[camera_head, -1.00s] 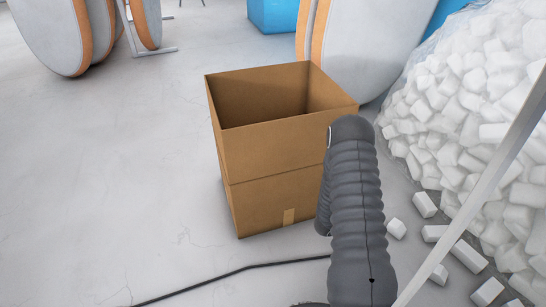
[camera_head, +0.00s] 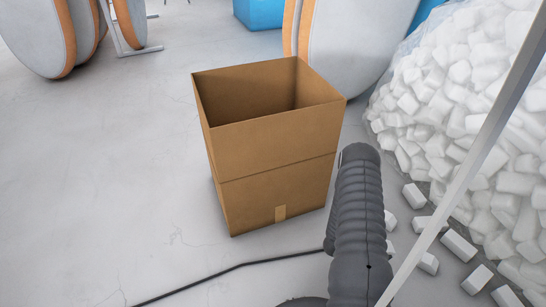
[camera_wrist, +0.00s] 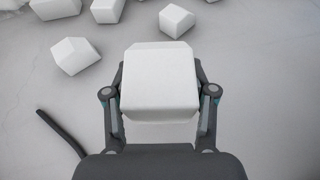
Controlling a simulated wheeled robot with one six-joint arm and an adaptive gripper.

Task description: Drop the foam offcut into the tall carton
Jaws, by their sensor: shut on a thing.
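The tall carton (camera_head: 270,155) is an open-topped brown cardboard box standing upright on the floor in the middle of the head view. What I see of its inside looks empty, though its bottom is hidden. In the wrist view my gripper (camera_wrist: 160,100) is shut on a white foam offcut (camera_wrist: 158,78), a chunky block held between the two fingers. In the head view my arm is to the right of the carton and in front of it. The gripper and the held offcut are hidden there. The carton does not show in the wrist view.
A heap of white foam pieces (camera_head: 460,110) lies at the right, with several loose offcuts (camera_head: 458,245) on the floor. A black cable (camera_head: 235,268) crosses the floor before the carton. Round-ended boards (camera_head: 350,45) stand behind. The floor at left is clear.

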